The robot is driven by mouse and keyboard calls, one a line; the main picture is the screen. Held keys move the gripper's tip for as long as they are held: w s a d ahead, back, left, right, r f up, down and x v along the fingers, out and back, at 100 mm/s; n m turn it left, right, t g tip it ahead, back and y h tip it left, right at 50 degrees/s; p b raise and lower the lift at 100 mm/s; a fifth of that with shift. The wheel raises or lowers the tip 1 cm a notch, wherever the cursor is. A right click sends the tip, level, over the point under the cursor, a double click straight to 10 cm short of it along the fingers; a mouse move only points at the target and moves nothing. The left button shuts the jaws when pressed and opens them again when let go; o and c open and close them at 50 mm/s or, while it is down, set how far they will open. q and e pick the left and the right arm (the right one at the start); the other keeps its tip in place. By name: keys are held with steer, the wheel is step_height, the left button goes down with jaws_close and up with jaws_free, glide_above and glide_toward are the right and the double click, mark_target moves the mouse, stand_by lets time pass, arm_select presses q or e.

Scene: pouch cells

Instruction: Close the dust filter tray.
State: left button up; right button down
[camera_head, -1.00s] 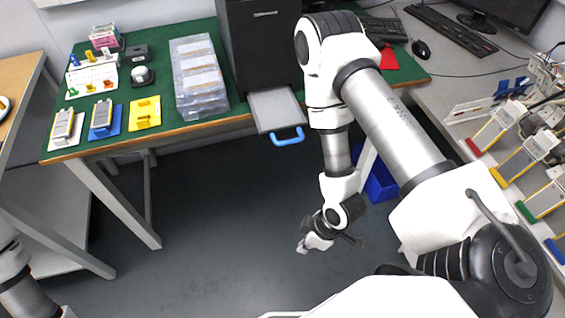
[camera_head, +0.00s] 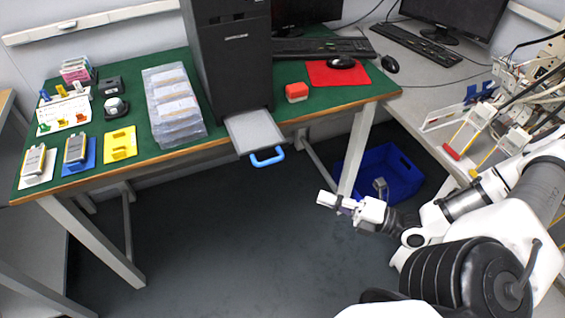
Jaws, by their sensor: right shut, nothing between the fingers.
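The dust filter tray (camera_head: 251,131) is a flat grey tray with a blue handle (camera_head: 267,157). It sticks out from the bottom of the black computer tower (camera_head: 234,62), past the front edge of the green table. My right gripper (camera_head: 326,201) is shut and empty. It is in front of the table, to the right of and nearer than the blue handle, and clear of it. My left gripper is out of the frame.
A table leg (camera_head: 356,148) and a blue crate (camera_head: 399,172) stand behind my right gripper. The floor under the tray is clear.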

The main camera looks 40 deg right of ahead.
steer(key=w+a+r+b, duration=0.2)
steer(key=w+a+b, duration=0.2)
steer(key=w+b, duration=0.7)
steer(key=shift+w+a+b, duration=0.2)
steer(key=shift+w+b, duration=0.2)
steer(key=shift+w, duration=0.2)
steer(key=shift+f, duration=0.1)
